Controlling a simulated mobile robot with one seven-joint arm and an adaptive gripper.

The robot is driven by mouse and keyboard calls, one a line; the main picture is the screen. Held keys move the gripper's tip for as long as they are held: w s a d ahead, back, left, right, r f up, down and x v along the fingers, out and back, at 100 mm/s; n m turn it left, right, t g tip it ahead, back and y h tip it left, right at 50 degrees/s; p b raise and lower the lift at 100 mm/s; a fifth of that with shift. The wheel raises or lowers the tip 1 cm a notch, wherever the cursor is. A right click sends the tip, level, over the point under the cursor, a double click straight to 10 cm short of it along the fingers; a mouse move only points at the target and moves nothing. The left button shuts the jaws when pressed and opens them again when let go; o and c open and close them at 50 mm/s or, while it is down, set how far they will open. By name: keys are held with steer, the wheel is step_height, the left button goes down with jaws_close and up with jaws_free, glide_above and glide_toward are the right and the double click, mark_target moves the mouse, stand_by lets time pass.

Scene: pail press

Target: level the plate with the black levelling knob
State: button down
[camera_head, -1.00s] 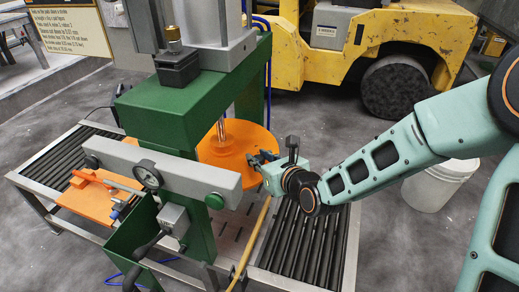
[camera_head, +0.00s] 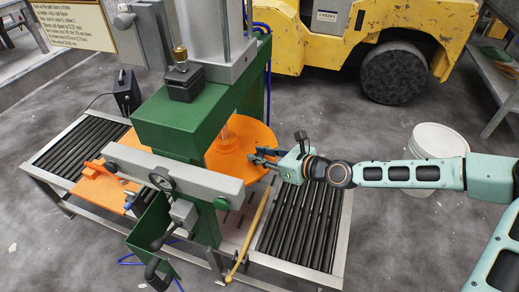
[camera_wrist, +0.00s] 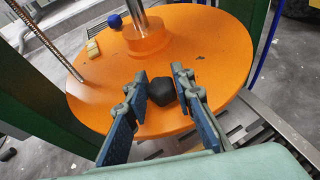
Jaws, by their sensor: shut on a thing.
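The round orange plate (camera_head: 225,162) hangs under the green press frame on a shiny rod; it fills much of the wrist view (camera_wrist: 215,45). I cannot tell exactly how tilted it is. The black levelling knob (camera_wrist: 162,93) is at the plate's near edge in the wrist view, between my fingertips. My gripper (camera_wrist: 160,88) is shut on it, with a finger on either side. In the head view my gripper (camera_head: 262,157) reaches the plate's right edge from the right, and hides the knob there.
The green press frame (camera_head: 190,110) stands over a roller conveyor (camera_head: 300,225). A white bucket (camera_head: 436,150) stands at right.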

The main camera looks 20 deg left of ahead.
steer(key=shift+w+n+g+p, duration=0.15)
steer(key=shift+n+g+p, duration=0.9)
steer(key=shift+n+g, duration=1.1)
steer(key=n+g+h+b, duration=0.1)
steer(key=n+g, duration=0.2)
steer(key=g, duration=0.1)
steer(key=shift+a+f+n+g, duration=0.1)
steer(key=shift+n+g, duration=0.25)
steer(key=n+g+h+b, duration=0.2)
steer(key=n+g+b, duration=0.1)
steer(key=shift+f+n+g+h+b, duration=0.15)
steer(key=shift+n+g+h+b, duration=0.15)
steer(key=shift+n+h+b, duration=0.1)
steer(key=shift+n+g+h+b, duration=0.4)
steer(key=shift+n+b, duration=0.2)
steer(key=shift+b, duration=0.2)
steer(key=shift+s+n+g+h+b, duration=0.2)
steer(key=shift+n+g+h+b, duration=0.3)
steer(key=shift+h+b, duration=0.2)
steer(key=c, duration=1.8)
jaws_free()
steer(key=shift+o, duration=0.9)
steer(key=shift+r, duration=0.25)
